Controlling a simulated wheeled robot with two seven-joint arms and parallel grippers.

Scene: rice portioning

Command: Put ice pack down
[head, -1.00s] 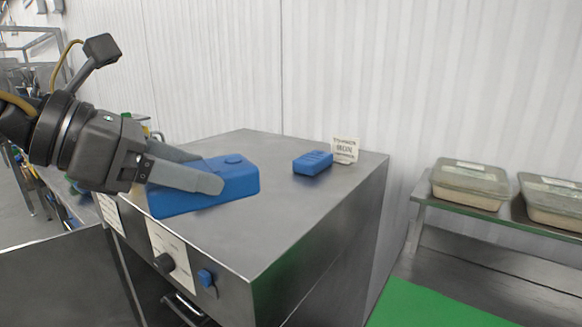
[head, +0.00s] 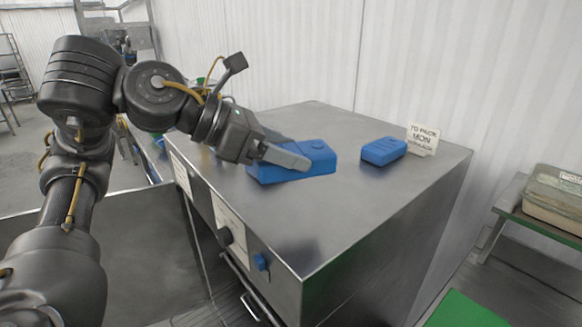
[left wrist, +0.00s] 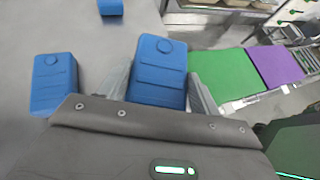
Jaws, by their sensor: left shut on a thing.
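My left gripper (head: 298,162) is shut on a blue ice pack (head: 320,160) at the left part of a steel cabinet top (head: 330,215). In the left wrist view the held ice pack (left wrist: 158,72) lies between the two fingers (left wrist: 162,92). From the head view I cannot tell whether its underside touches the steel. A second blue ice pack (head: 383,151) lies farther right on the top, in front of a small sign. The left wrist view shows another blue pack (left wrist: 55,82) beside the held one; in the head view it is mostly hidden. My right gripper is out of view.
The white sign (head: 422,139) stands near the back right edge of the cabinet top. The top's front right area is bare. A lidded food container (head: 553,200) stands on a shelf at right, and a green board (head: 465,312) lies below. A white wall runs behind.

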